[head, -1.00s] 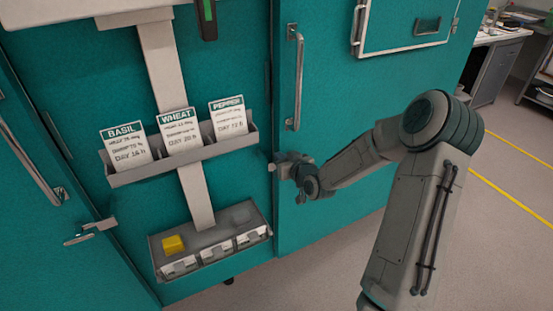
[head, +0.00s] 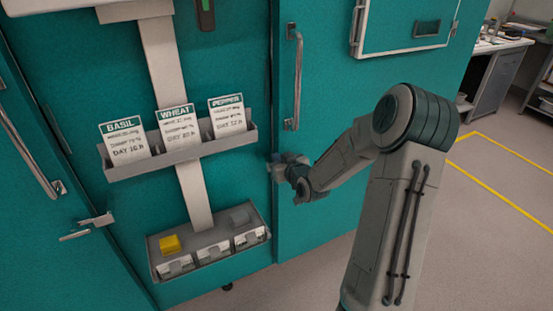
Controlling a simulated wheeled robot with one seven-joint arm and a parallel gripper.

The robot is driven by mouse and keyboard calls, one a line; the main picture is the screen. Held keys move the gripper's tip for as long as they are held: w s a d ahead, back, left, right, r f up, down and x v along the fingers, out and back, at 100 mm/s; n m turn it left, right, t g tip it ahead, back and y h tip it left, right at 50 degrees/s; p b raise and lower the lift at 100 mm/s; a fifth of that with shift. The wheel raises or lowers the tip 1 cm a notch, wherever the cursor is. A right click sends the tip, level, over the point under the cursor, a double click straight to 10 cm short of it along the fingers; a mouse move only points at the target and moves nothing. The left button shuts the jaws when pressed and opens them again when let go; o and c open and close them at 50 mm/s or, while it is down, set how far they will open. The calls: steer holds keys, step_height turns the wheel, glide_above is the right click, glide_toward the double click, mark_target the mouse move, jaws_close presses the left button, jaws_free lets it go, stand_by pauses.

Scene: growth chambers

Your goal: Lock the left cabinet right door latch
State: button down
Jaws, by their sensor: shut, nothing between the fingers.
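A teal door (head: 335,75) with a long vertical bar handle (head: 294,80) stands right of the middle panel. My gripper (head: 278,167) is shut and empty at this door's left edge, below the handle. It is small in view and hides most of whatever latch is there, so I cannot tell the latch's position or whether the fingers touch it. Another latch (head: 97,221) with a light grey block and a near-level metal lever (head: 74,236) shows at the lower left, beside the left teal door (head: 45,240). My gripper is well to the right of it.
Between the doors, a grey rack (head: 180,160) holds basil, wheat and pepper cards. A lower tray (head: 212,250) carries a yellow block (head: 170,243) and a grey piece. A white-framed panel (head: 405,25) is at upper right. Floor (head: 490,220) at right is clear, with yellow lines.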

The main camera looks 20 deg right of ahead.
steer(key=r+p, duration=0.1)
steer(key=r, duration=0.2)
steer(key=shift+d+r+p, duration=0.2)
steer(key=shift+r+p, duration=0.05)
steer(key=shift+p, duration=0.15)
steer(key=s+a+r+g+p, duration=0.1)
steer(key=s+a+r+g, duration=0.2)
steer(key=s, duration=0.8)
steer(key=s+a+r+m+g+h+p, duration=0.1)
steer(key=s+a+r+g, duration=0.2)
steer(key=s, duration=0.9)
steer(key=s+a+r+m+g+h+p, duration=0.1)
steer(key=s+a+r+g, duration=0.3)
steer(key=s, duration=0.8)
steer(key=shift+s+r+g+p, duration=0.2)
steer(key=shift+r+g+p, duration=0.2)
steer(key=shift+r+g, duration=0.55)
